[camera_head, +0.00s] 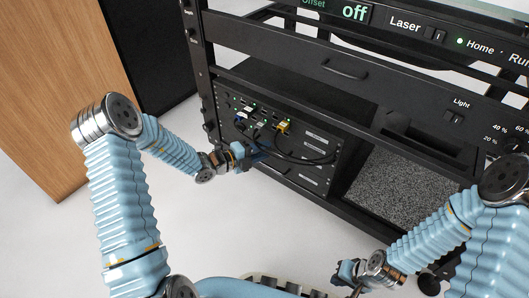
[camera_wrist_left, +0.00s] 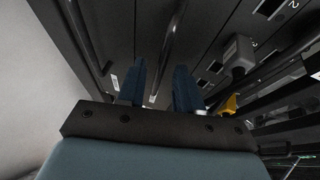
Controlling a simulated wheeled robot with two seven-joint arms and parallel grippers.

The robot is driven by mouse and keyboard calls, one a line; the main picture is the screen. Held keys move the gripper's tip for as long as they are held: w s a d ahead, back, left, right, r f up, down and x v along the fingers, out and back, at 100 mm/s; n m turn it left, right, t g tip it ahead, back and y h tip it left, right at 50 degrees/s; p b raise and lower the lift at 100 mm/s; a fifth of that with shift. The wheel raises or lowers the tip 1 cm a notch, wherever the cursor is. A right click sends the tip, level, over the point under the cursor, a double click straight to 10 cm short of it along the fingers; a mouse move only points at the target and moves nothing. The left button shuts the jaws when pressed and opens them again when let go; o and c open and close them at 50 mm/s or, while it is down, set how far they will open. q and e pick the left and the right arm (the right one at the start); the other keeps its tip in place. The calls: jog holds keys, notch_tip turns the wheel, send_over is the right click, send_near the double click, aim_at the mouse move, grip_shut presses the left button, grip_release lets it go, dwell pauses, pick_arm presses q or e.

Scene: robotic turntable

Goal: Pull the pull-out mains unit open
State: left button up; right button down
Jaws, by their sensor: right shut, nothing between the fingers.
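The dark unit with a bar handle (camera_head: 272,172) sits low in the black rack, below a panel of plugged cables; I take it to be the pull-out mains unit. It looks flush with the rack. My left gripper (camera_head: 256,154) is at the unit's left part, partly covering it. In the left wrist view, my left gripper (camera_wrist_left: 160,86) has its two blue fingers apart, with a dark bar (camera_wrist_left: 173,42) running between them in the picture. I cannot tell whether they touch it. My right gripper (camera_head: 347,272) is shut and empty, in front of the rack at the lower right.
The cable panel (camera_head: 262,122) has black cables looping down close to my left gripper. A grey plug (camera_wrist_left: 238,52) and a yellow connector (camera_wrist_left: 229,104) show beside it. A grey foam-like pad (camera_head: 405,190) lies in the rack at the right. The pale floor (camera_head: 235,235) in front is clear.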

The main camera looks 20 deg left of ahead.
pick_arm(q)
jog(key=shift+w+d, duration=0.4)
jog(key=shift+c, duration=0.2)
grip_shut()
jog(key=shift+f, duration=0.1)
dwell(1.0)
